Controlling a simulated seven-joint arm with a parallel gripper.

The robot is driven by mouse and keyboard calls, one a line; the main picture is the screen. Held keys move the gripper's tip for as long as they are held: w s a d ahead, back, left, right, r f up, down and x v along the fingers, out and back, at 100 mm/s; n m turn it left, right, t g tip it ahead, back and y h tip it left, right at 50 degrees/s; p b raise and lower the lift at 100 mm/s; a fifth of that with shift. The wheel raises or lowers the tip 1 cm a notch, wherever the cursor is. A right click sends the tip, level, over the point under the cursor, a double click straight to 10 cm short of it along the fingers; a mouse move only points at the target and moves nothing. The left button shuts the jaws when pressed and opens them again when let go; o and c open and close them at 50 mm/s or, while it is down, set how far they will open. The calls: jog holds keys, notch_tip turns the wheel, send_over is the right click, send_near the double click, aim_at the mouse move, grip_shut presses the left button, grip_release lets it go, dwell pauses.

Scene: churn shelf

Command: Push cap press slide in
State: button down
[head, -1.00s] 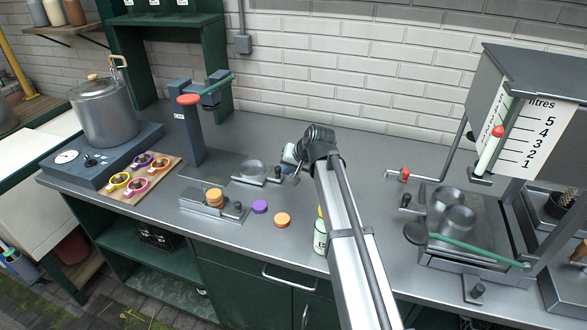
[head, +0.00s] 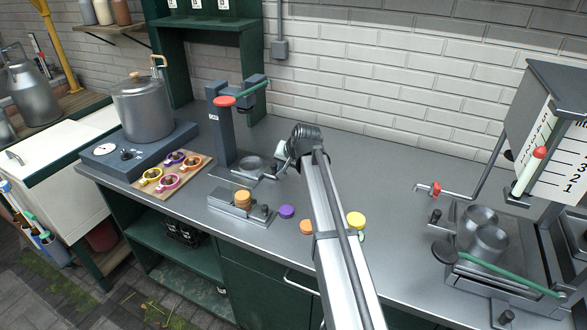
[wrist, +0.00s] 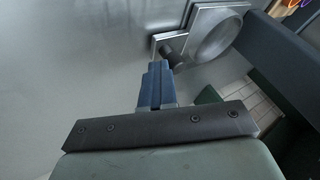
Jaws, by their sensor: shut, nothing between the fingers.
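The cap press (head: 222,130) is a dark blue-grey column with a red knob (head: 225,101) and a green lever near its top. Its slide, a metal plate with a round cup (head: 250,163) and a small dark knob, sits low beside the column, with the cup roughly below the press head. My gripper (head: 283,155) is at the slide's right end. In the wrist view, my shut blue fingers (wrist: 155,80) hold nothing, and their tips are at the slide's knob (wrist: 172,53). I cannot tell whether they touch it. The plate's ring (wrist: 215,38) shows beyond.
A cap holder with stacked orange caps (head: 243,200) stands in front of the press. A pot (head: 143,110) stands left, a dispenser right. The back counter is clear.

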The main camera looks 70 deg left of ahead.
jog(key=shift+s+a, duration=0.2)
jog(key=shift+s, duration=0.1)
jog(key=shift+w, duration=0.1)
jog(key=w+d, duration=0.1)
jog(key=w, duration=0.1)
jog(key=w+d, duration=0.1)
jog(key=d, duration=0.1)
jog(key=shift+w+d+r, duration=0.1)
jog(key=shift+w+r, duration=0.25)
jog(key=v, duration=0.9)
jog(key=shift+w+d+r, duration=0.1)
jog(key=shift+w+d, duration=0.05)
jog(key=shift+w, duration=0.05)
